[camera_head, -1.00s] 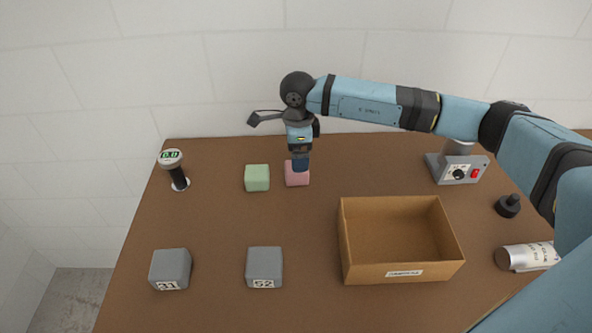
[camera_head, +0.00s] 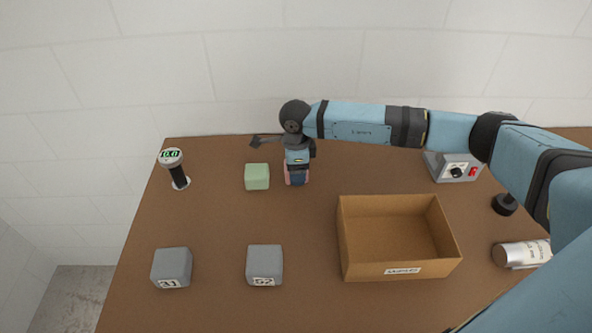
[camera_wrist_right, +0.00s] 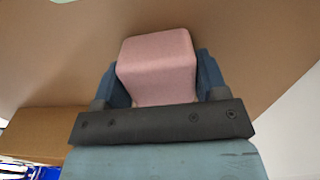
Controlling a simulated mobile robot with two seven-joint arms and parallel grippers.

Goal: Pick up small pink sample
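The small pink sample (camera_wrist_right: 157,65) is a pink block on the brown table. In the head view my right gripper (camera_head: 297,182) is down over it and hides most of it, with only thin pink edges showing. In the right wrist view the block lies between the two dark blue fingers of my right gripper (camera_wrist_right: 163,82), one on each side. A narrow gap seems to show by the right finger, so the gripper looks open around the block. My left gripper is not in view.
A green block (camera_head: 257,177) stands just left of the gripper. Two grey numbered blocks (camera_head: 171,267) (camera_head: 264,265) are nearer the front. An open cardboard box (camera_head: 390,262) is front right.

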